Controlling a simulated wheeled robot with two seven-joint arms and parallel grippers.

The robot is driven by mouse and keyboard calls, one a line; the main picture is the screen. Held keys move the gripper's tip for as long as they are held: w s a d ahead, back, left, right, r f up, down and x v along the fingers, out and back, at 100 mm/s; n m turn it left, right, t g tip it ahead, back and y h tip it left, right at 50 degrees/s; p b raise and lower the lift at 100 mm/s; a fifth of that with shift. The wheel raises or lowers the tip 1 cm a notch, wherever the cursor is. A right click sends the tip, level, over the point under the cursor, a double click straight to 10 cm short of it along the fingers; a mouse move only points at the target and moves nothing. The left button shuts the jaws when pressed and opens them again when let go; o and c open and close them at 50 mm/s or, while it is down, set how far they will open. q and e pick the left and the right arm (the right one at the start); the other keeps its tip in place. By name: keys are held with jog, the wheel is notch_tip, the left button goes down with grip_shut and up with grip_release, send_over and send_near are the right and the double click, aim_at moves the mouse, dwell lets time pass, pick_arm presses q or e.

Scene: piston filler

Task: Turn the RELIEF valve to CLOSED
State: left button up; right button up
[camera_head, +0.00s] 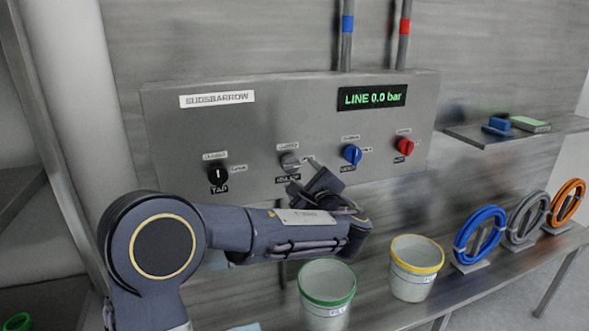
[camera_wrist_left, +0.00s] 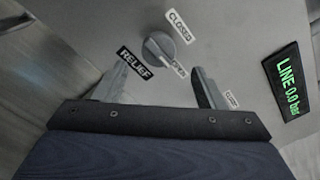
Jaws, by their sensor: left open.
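The RELIEF valve is a grey knob (camera_head: 289,162) on the grey panel, second from the left. It also shows in the left wrist view (camera_wrist_left: 160,48), with the CLOSED label (camera_wrist_left: 179,27) above it and the RELIEF label (camera_wrist_left: 135,63) at its lower left. Its handle appears to point toward the OPEN label (camera_wrist_left: 178,69). My left gripper (camera_head: 313,178) is open just in front of and below the knob. In the left wrist view its two fingers (camera_wrist_left: 158,88) are spread, apart from the knob, with nothing between them. My right gripper is not in view.
A black TAP knob (camera_head: 218,175) is left of the valve; blue (camera_head: 352,154) and red (camera_head: 405,146) knobs are right. The display (camera_head: 372,96) reads LINE 0.0 bar. Green-rimmed (camera_head: 326,290) and yellow-rimmed (camera_head: 414,272) buckets and several hose coils (camera_head: 480,234) stand below.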

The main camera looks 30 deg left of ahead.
aim_at(292, 166)
pick_arm(q)
jog(key=p+x, duration=0.1)
jog(key=x, duration=0.5)
jog(key=shift+w+a, duration=0.2)
jog(key=shift+a, duration=0.2)
jog(key=c, duration=1)
jog(key=shift+f+n+b, duration=0.2)
jog(key=shift+n+b, duration=0.1)
jog(key=shift+b, duration=0.2)
jog(key=n+b, duration=0.1)
jog(key=b, duration=0.2)
jog(key=n+b, duration=0.2)
jog(key=b, duration=0.1)
jog(key=n+b, duration=0.2)
jog(key=b, duration=0.2)
jog(key=shift+d+f, duration=0.1)
jog(key=shift+f, duration=0.2)
jog(key=n+b, duration=0.8)
jog(key=b, duration=0.2)
jog(key=shift+r, duration=0.2)
jog(key=shift+r+n+b, duration=0.2)
jog(key=shift+n+b, duration=1.3)
jog(key=shift+n, duration=0.7)
